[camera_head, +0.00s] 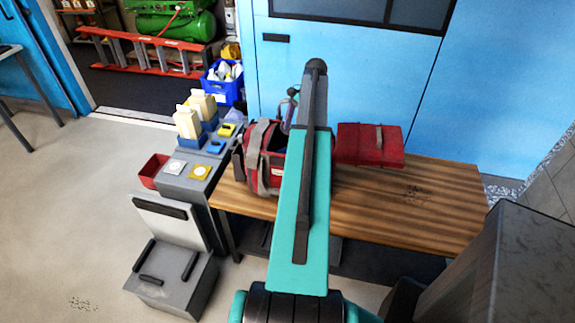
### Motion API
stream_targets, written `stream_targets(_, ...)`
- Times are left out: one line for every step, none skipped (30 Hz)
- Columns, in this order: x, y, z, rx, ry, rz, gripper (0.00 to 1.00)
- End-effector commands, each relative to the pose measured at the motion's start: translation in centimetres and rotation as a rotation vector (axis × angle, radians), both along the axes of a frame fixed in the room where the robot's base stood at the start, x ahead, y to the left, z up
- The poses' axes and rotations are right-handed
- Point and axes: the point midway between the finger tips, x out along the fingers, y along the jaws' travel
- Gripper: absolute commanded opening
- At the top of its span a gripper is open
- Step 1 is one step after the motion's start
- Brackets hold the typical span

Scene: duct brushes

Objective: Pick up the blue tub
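Several blue containers are in view, and I cannot tell for sure which is the blue tub. The largest is a blue crate (236,94) near the doorway, with white and dark items in it. Two small blue bins stand on the grey cabinet top: the nearer bin (192,141) and the farther bin (212,125). Each holds a cream-coloured block. A small flat blue piece lies near them. My arm reaches up over the bench at the picture's middle, to the right of all of these. My gripper's fingers do not show.
A red-and-grey tool bag (264,160) and a closed red case (368,145) sit on the wooden bench (430,205). A red bin (153,170) is at the cabinet's left side. A grey box (172,279) stands in front.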

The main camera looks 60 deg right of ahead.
Motion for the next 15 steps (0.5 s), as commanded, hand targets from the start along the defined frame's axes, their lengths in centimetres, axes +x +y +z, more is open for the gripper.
stream_targets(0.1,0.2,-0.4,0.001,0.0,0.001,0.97)
stream_targets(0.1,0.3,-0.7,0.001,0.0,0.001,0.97)
stream_targets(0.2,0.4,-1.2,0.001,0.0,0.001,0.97)
stream_targets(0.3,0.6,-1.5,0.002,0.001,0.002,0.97)
stream_targets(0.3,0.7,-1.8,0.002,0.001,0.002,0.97)
stream_targets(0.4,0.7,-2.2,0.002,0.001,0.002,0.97)
stream_targets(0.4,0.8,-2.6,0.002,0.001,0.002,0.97)
stream_targets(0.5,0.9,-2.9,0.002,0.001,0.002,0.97)
stream_targets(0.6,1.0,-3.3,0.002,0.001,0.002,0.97)
stream_targets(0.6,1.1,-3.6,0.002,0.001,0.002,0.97)
stream_targets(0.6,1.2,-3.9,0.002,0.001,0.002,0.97)
stream_targets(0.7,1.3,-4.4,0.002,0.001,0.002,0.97)
stream_targets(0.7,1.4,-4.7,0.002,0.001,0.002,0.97)
stream_targets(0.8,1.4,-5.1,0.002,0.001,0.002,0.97)
stream_targets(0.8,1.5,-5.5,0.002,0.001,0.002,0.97)
